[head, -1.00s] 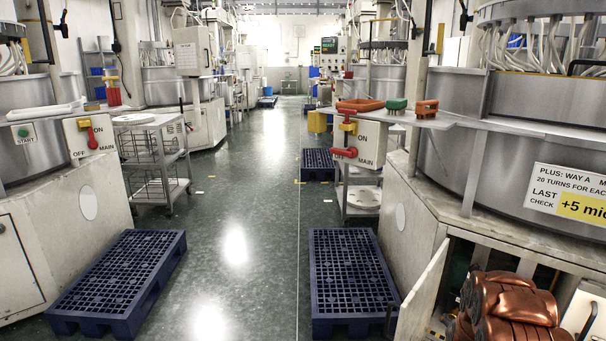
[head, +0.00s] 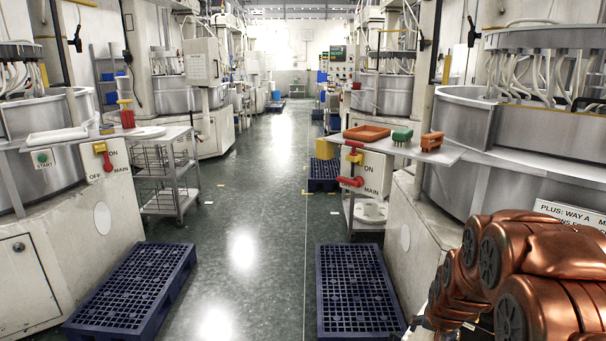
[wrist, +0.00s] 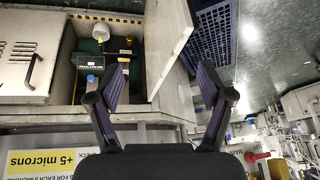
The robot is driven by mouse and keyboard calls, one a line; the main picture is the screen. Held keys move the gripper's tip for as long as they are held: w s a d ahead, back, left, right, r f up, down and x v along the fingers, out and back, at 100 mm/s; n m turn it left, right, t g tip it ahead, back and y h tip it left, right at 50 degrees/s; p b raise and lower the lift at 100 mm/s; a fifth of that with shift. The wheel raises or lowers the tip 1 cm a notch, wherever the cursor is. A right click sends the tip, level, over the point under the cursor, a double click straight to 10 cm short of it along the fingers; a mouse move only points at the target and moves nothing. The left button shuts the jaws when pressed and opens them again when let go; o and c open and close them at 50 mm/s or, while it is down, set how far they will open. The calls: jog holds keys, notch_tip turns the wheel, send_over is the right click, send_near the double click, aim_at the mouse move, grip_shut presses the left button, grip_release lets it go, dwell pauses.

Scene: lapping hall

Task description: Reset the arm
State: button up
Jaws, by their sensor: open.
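My gripper (wrist: 162,92) shows in the wrist view with its two dark fingers spread wide and nothing between them. It is open and empty. In the head view my copper-coloured arm fills the lower right corner, and the gripper itself is out of that view.
Blue pallets (head: 135,290) (head: 358,290) lie on the floor either side of a clear aisle. A shelf on the right machine holds an orange tray (head: 367,132), a green block (head: 402,135) and an orange block (head: 431,141). A red-handled switch (head: 350,181) sits below.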

jog(key=s+a+r+n+g+p, duration=0.1)
jog(key=s+a+r+p, duration=0.3)
jog(key=s+r, duration=0.4)
jog(key=s+a+r+n+g+y+p, duration=0.1)
jog(key=s+r, duration=0.7)
jog(key=s, duration=0.8)
jog(key=s+a+r+n+g+p, duration=0.3)
jog(key=s+a+r+g+p, duration=0.2)
jog(key=s, duration=0.7)
jog(key=a+r+p, duration=0.2)
jog(key=a+r, duration=0.1)
jog(key=shift+s+a+r+y+p, duration=0.2)
jog(key=shift+s+a+y+p, duration=0.05)
jog(key=shift+s+y+p, duration=0.1)
jog(key=shift+d, duration=0.1)
